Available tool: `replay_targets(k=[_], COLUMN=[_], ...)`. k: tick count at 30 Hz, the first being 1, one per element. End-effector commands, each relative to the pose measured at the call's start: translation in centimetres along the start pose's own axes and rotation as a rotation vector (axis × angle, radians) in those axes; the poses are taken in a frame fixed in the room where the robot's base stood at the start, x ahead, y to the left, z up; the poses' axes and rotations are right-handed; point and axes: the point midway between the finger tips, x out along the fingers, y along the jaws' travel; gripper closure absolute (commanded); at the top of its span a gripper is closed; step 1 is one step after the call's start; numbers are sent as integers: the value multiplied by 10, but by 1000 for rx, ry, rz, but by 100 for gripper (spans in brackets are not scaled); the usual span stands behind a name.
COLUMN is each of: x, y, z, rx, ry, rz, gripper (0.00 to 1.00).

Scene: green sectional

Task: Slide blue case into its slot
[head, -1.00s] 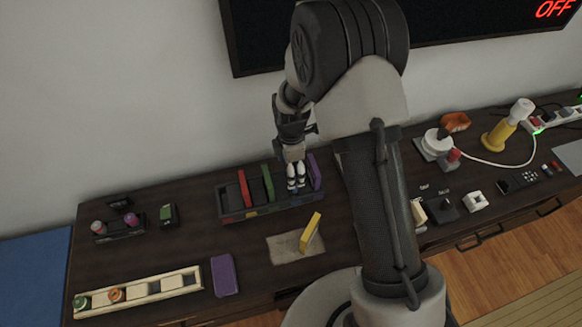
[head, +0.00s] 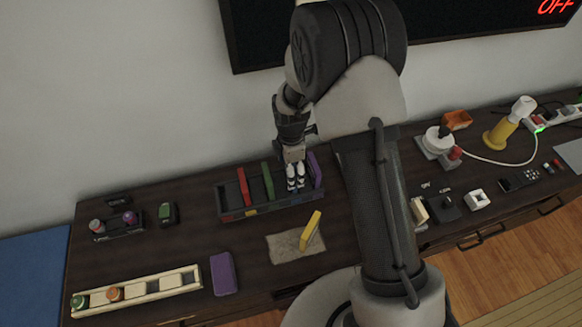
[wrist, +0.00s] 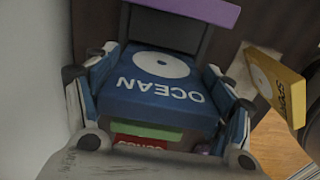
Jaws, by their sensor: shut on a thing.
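My gripper (head: 296,183) points down over the dark slotted rack (head: 235,209), between the green case (head: 267,182) and the purple case (head: 315,170). It is shut on the blue case (wrist: 155,98), marked "OCEAN" with a white disc, with a finger on each side of it in the wrist view. The blue case is mostly hidden by the fingers in the head view. I cannot tell how deep it sits in the rack. A red case (head: 244,187) stands left of the green one.
A yellow case (head: 311,231) stands tilted on a beige mat (head: 283,249) in front of the rack. A purple block (head: 223,273) and a cream tray (head: 172,282) lie at front left.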

Motion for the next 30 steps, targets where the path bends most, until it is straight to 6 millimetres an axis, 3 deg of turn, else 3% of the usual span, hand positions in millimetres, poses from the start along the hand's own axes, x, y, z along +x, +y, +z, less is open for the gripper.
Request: replay_targets(k=[30], x=[26], y=[0], z=[0], rx=[0], ry=[0], rz=[0], gripper=[50])
